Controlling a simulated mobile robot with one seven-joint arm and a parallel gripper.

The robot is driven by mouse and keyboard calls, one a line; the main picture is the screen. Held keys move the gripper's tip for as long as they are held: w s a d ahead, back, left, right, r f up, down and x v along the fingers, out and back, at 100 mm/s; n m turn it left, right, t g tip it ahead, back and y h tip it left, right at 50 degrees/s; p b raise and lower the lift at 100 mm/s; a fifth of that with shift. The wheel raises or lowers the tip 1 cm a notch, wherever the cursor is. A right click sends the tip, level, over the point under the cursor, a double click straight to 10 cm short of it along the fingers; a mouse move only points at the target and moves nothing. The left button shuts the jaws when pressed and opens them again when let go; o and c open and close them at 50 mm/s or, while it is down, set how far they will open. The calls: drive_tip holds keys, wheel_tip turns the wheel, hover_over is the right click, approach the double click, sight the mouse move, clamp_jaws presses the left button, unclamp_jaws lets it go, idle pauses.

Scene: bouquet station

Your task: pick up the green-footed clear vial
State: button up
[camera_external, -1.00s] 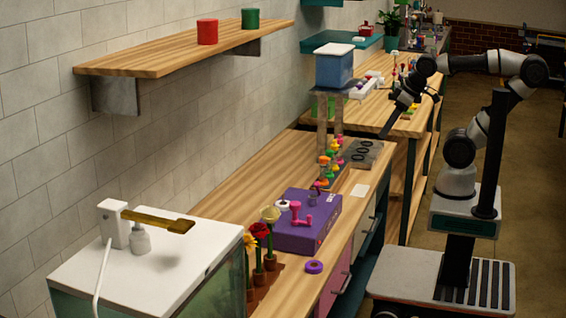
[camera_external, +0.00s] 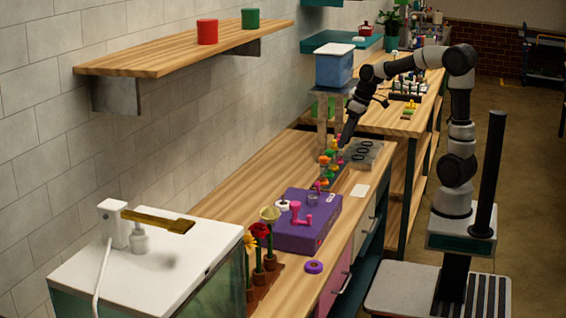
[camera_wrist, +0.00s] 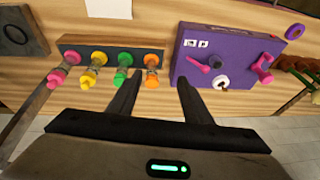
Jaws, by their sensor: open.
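The green-footed clear vial (camera_wrist: 122,68) stands in a dark rack (camera_wrist: 70,46) in the wrist view, between the yellow-footed vial (camera_wrist: 90,68) and the orange-footed vial (camera_wrist: 151,72). A pink-footed vial (camera_wrist: 62,70) is at the rack's left end. The clear bodies are hard to make out. My gripper (camera_wrist: 160,80) is open and empty. Its left finger is just right of the green vial, and its right finger is near the purple box. In the external view, my gripper (camera_external: 344,143) is above the row of coloured vials, partly covering it.
A purple box (camera_external: 310,233) with a pink handle stands close to the rack. A purple ring (camera_external: 314,267) and potted flowers (camera_external: 260,230) are nearer the camera. A blue bin (camera_external: 334,70) on a stand rises beside my arm. A white card (camera_external: 360,190) lies on the bench.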

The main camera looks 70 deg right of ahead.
drive_tip(key=h, duration=0.1)
approach(329, 165)
drive_tip(key=shift+n+t, duration=0.3)
drive_tip(key=x, duration=0.3)
drive_tip(key=b+x, duration=0.1)
drive_tip(key=x, duration=0.1)
drive_tip(key=shift+s+d+f, duration=0.15)
drive_tip(key=shift+s+d, duration=0.2)
drive_tip(key=shift+d+x, duration=0.2)
drive_tip(key=shift+x, duration=1.25)
drive_tip(key=shift+d+x, duration=0.15)
drive_tip(key=shift+x, duration=1.35)
drive_tip(key=shift+w, duration=0.2)
drive_tip(key=shift+c, duration=0.2)
clamp_jaws()
